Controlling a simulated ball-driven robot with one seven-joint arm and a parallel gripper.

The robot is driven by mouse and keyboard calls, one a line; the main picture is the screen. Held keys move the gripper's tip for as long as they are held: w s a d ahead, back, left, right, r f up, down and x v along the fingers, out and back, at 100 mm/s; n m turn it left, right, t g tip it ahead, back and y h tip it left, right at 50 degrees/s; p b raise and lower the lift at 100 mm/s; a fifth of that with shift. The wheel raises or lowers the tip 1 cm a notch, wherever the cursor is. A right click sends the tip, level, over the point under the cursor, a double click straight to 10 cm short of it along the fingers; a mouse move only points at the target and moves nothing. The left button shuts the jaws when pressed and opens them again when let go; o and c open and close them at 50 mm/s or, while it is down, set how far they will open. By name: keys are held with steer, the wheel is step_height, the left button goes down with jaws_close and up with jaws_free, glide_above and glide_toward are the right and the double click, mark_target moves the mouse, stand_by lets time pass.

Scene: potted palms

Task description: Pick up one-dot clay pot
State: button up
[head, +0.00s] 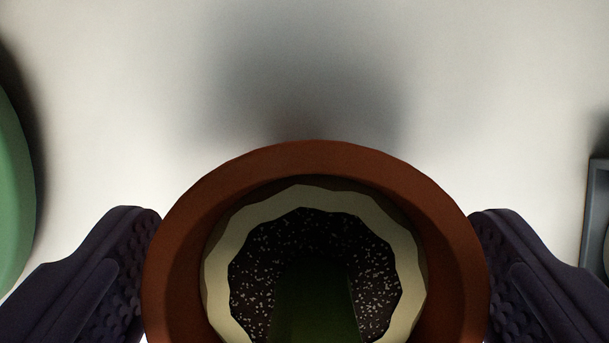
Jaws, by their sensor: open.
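A round reddish-brown clay pot (316,160) fills the lower middle of the head view, seen from above. Inside its rim is a cream ring (310,196) around dark speckled soil (300,230), with a dark green shape in the middle. No dot mark shows on the part of the pot in view. My gripper (315,270) is open, with one dark finger on each side of the pot. The fingers are very close to the rim; I cannot tell whether they touch it. The pot's lower side is cut off by the frame.
A green rounded object (12,190) is cut off at the left edge. A grey-blue box-like edge (597,215) stands at the right edge, partly in view. The pale surface (130,90) behind the pot is clear apart from a soft shadow.

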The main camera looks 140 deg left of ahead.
steer(key=shift+x, duration=1.05)
steer(key=shift+r, duration=0.1)
steer(key=shift+c, duration=0.2)
steer(key=c, duration=0.9)
